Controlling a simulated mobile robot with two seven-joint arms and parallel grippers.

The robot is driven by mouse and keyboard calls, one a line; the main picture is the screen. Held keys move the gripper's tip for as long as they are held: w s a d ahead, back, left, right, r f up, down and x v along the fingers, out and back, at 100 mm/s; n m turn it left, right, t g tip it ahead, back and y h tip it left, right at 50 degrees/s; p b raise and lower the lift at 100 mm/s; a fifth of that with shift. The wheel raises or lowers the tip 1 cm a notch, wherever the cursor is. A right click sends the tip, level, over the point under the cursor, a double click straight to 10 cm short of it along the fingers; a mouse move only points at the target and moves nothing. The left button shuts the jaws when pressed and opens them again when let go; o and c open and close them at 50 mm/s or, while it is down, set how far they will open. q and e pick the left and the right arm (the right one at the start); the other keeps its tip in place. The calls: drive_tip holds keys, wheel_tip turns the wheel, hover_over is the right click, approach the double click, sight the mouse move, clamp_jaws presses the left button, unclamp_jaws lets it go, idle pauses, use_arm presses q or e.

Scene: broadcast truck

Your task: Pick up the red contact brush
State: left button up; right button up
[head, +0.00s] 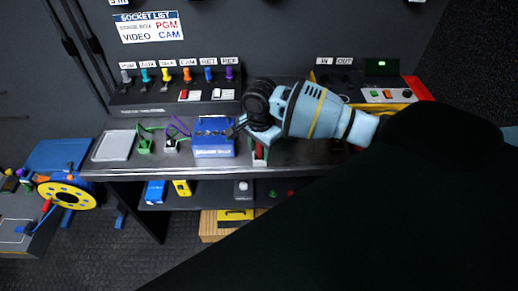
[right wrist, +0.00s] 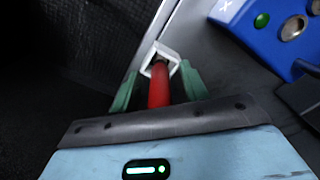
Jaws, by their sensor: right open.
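The red contact brush (head: 259,152) is near the front edge of the counter in the head view, just right of the blue box. In the right wrist view its red handle (right wrist: 158,88) lies between two green side pieces, with a white square part at its far end. My right gripper (head: 252,131) is open and above the brush, close to it. My left gripper is not in view.
A blue box (head: 214,139) with sockets stands left of the brush; it also shows in the right wrist view (right wrist: 262,30). Green-framed items (head: 146,141) and a pale tray (head: 114,146) lie farther left. A socket panel (head: 172,92) stands behind. A lower shelf (head: 212,193) holds small things.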

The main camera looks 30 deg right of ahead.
sight(261, 156)
clamp_jaws()
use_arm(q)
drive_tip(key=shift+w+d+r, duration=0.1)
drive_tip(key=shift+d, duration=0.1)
use_arm(e)
drive_tip(key=shift+r, duration=0.1)
drive_tip(key=shift+r, duration=0.45)
drive_tip(key=r, duration=0.3)
drive_tip(key=shift+s+p, duration=0.2)
drive_tip(key=shift+p, duration=0.15)
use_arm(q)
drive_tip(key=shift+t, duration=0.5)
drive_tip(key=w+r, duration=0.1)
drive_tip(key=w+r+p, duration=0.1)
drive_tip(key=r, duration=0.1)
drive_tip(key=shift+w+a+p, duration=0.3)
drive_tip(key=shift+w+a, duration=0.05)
use_arm(e)
drive_tip(key=s+d+r, duration=0.1)
drive_tip(key=s, duration=1.4)
drive_tip(key=shift+s+d, duration=0.3)
drive_tip(key=shift+w, duration=0.15)
